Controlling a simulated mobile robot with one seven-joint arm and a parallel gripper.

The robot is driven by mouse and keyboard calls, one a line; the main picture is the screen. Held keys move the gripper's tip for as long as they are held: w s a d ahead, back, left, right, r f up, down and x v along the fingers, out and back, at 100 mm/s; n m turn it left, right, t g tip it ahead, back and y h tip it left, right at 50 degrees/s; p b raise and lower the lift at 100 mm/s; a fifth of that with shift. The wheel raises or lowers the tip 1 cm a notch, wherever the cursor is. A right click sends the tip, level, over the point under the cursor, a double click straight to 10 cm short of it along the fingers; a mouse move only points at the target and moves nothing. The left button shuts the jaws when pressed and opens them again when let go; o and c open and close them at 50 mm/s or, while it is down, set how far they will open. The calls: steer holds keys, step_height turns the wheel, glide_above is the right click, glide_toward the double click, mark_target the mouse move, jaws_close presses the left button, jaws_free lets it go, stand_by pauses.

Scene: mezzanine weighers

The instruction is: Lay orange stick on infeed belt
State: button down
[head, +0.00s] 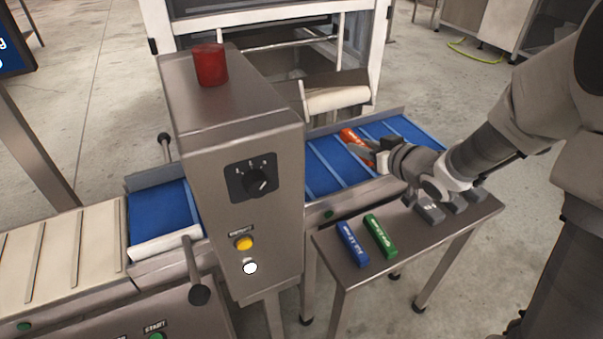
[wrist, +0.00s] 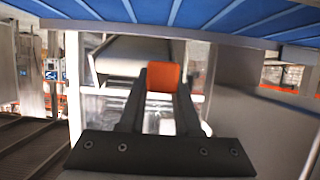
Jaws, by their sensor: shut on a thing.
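The orange stick (head: 350,137) shows in the head view at the blue infeed belt (head: 325,168), right of the control box. My gripper (head: 366,150) reaches in from the right and is shut on the orange stick. In the wrist view the stick's orange end (wrist: 163,77) sits between the two fingertips, and the blue belt (wrist: 230,14) runs along the top. I cannot tell whether the stick touches the belt or is held just above it.
A blue stick (head: 352,243) and a green stick (head: 380,236) lie on the small side table (head: 400,262), with several grey blocks (head: 430,212) behind them. The steel control box (head: 238,180) with a red lamp (head: 211,66) stands left of the gripper. A cream conveyor (head: 62,255) lies at far left.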

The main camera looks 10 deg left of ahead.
steer(key=b, duration=0.5)
glide_above(314, 180)
step_height(314, 180, down, 7)
steer(key=shift+r, duration=0.15)
steer(key=shift+w+f+b, duration=0.1)
steer(key=shift+f+b, duration=0.65)
steer(key=shift+f, duration=1.2)
steer(key=shift+f, duration=0.1)
steer(key=shift+f, duration=0.15)
steer(key=c, duration=0.6)
jaws_free()
